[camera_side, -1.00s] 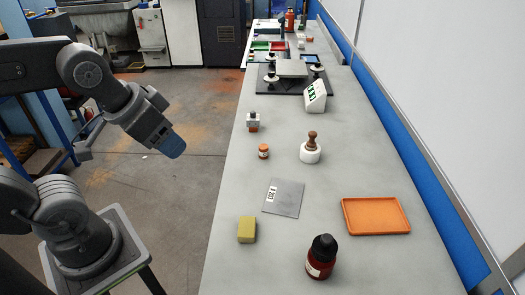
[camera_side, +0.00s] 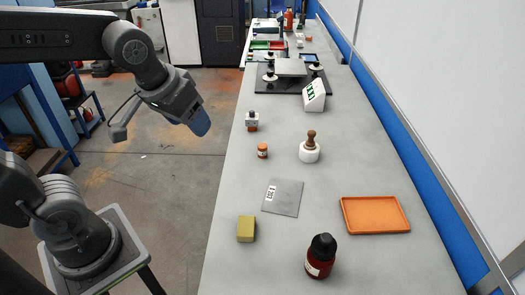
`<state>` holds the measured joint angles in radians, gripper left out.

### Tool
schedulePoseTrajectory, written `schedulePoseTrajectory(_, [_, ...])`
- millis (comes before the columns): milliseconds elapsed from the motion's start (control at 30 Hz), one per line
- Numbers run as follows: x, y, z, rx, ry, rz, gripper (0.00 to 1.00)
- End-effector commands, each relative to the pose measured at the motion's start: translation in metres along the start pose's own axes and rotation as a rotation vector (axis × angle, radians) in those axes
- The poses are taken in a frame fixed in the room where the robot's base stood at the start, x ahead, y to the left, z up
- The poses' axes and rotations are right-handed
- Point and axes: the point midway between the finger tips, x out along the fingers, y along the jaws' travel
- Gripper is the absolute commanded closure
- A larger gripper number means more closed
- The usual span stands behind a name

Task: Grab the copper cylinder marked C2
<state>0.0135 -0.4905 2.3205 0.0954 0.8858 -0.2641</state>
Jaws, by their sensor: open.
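A small copper-orange cylinder (camera_side: 262,151) with a pale label stands upright near the left edge of the bench. The marking on it is too small to read. My gripper (camera_side: 200,123) has a blue tip and hangs over the floor, left of the bench edge. It is up and to the left of the cylinder in the picture, clear of it, and holds nothing I can see. The gap between its fingers is not clear from this side.
A grey plate (camera_side: 283,197), yellow block (camera_side: 246,229), dark red bottle (camera_side: 320,257) and orange tray (camera_side: 375,214) are nearer. Bench around the cylinder is clear.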

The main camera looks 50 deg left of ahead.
Motion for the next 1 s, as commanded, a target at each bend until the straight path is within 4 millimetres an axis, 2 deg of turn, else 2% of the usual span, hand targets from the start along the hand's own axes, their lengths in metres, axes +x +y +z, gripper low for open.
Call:
schedulePoseTrajectory(100, [0.025, 0.004, -0.037, -0.116, -0.034, -0.055, 0.39])
schedulePoseTrajectory(167, [0.039, 0.006, -0.054, -0.176, -0.042, -0.083, 0.39])
schedulePoseTrajectory(300, [0.079, 0.011, -0.091, -0.314, -0.054, -0.148, 0.39])
schedulePoseTrajectory(500, [0.144, 0.018, -0.127, -0.485, -0.049, -0.231, 0.39])
schedulePoseTrajectory(600, [0.169, 0.021, -0.136, -0.543, -0.042, -0.259, 0.39])
schedulePoseTrajectory(700, [0.184, 0.022, -0.141, -0.58, -0.037, -0.274, 0.39])
schedulePoseTrajectory(867, [0.201, 0.02, -0.142, -0.599, -0.034, -0.284, 0.39])
schedulePoseTrajectory(1000, [0.225, 0.013, -0.138, -0.599, -0.037, -0.285, 0.39])
